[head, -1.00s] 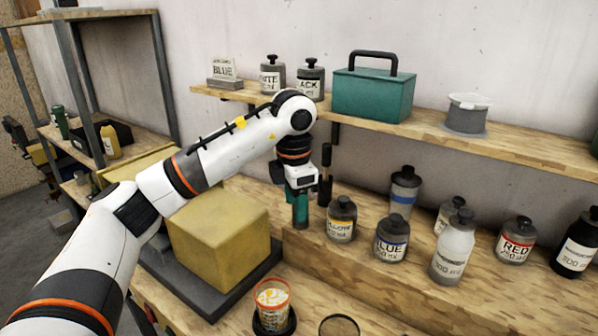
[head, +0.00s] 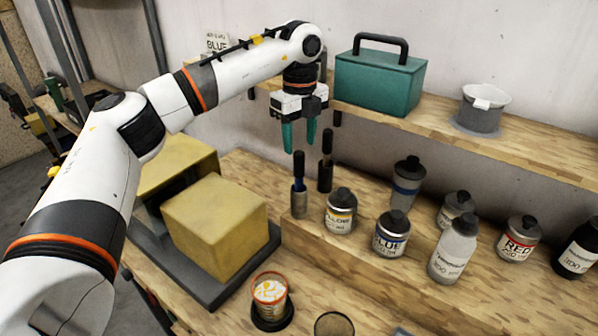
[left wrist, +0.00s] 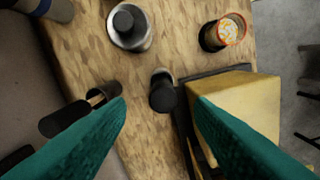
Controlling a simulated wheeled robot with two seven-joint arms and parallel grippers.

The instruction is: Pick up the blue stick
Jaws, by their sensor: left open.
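The blue stick (head: 299,172) has a black top and a blue section. It stands upright in a small grey holder (head: 299,202) on the wooden bench. My left gripper (head: 299,140) is open, with its green fingers pointing down just above the stick's top. In the left wrist view the stick's black top (left wrist: 163,97) shows from above, between the two fingers (left wrist: 160,103) and apart from both. The gripper holds nothing. My right gripper is not in view.
A second dark stick (head: 325,163) stands close behind to the right. A yellow block (head: 215,225) is at the left. A shelf (head: 520,140) carries a green toolbox (head: 380,82).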

